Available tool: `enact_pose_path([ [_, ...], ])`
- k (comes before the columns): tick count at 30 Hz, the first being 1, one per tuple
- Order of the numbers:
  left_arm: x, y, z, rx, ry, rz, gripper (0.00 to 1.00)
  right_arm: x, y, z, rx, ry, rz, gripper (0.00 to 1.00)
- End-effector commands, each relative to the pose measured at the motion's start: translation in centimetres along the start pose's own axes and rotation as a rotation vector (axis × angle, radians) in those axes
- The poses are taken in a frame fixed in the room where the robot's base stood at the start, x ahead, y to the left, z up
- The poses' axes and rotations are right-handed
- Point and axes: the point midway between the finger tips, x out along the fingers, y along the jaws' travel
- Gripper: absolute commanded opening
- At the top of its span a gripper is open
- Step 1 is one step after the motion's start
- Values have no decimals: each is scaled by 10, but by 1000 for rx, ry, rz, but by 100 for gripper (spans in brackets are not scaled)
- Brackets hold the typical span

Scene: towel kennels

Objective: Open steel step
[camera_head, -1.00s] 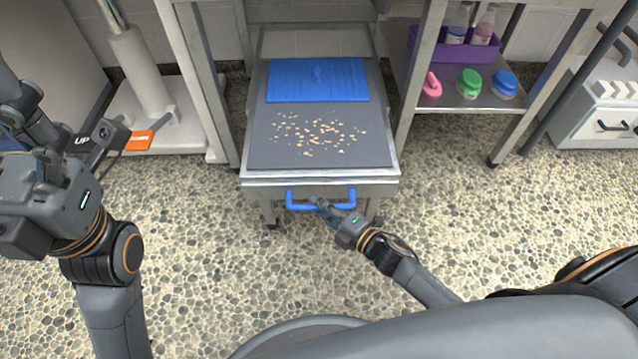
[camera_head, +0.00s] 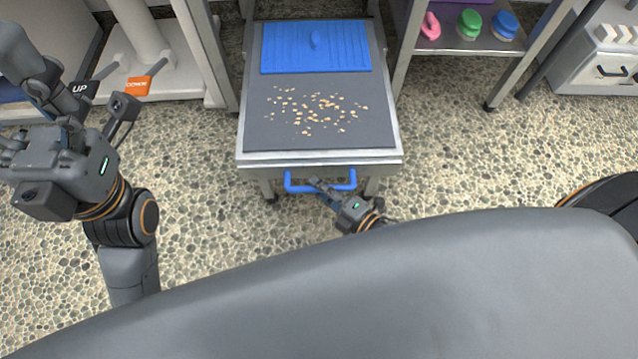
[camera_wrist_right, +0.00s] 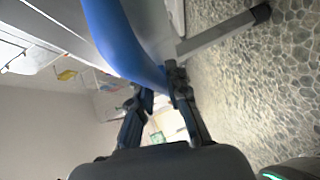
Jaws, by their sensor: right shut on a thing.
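The steel step (camera_head: 320,158) is a low metal unit with a grey top mat (camera_head: 360,125) that has small tan bits scattered on it. A blue U-shaped handle (camera_head: 290,185) is fixed to its front. My right gripper (camera_head: 316,184) is at the handle's middle and shut on its bar. In the right wrist view the blue handle (camera_wrist_right: 125,40) runs down between the fingers (camera_wrist_right: 160,95). My left gripper (camera_head: 30,165) is at the left, high over the floor and away from the step; its fingers do not show clearly.
A blue ribbed panel (camera_head: 290,50) lies on the back of the step. At the right, a shelf (camera_head: 470,38) holds pink, green and blue items. Pedals marked UP (camera_head: 80,89) and an orange one (camera_head: 137,86) stand at the left. Pebbled floor (camera_head: 450,180) is clear around the step.

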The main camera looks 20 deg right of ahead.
Motion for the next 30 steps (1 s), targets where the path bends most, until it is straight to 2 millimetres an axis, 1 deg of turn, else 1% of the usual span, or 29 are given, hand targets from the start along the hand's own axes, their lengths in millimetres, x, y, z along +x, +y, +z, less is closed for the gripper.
enact_pose_path([
  [3,0,0,0,0,0,0,78,0,0,0,1,0,0,0],
  [4,0,0,0,0,-1,0,78,0,0,0,1,0,0,17],
  [7,0,0,0,0,-1,0,78,0,0,0,1,0,-1,38],
  [8,0,0,0,0,-1,0,78,0,0,0,1,0,-1,39],
  [16,-1,0,1,1,-8,1,78,0,0,0,1,0,-1,39],
  [20,-1,0,1,1,-6,1,78,-10,-1,0,2,0,-3,39],
  [23,0,0,1,1,-5,1,78,-26,-2,0,3,-1,-4,39],
  [30,0,0,1,0,-4,1,78,-78,-1,-1,1,0,-5,39],
])
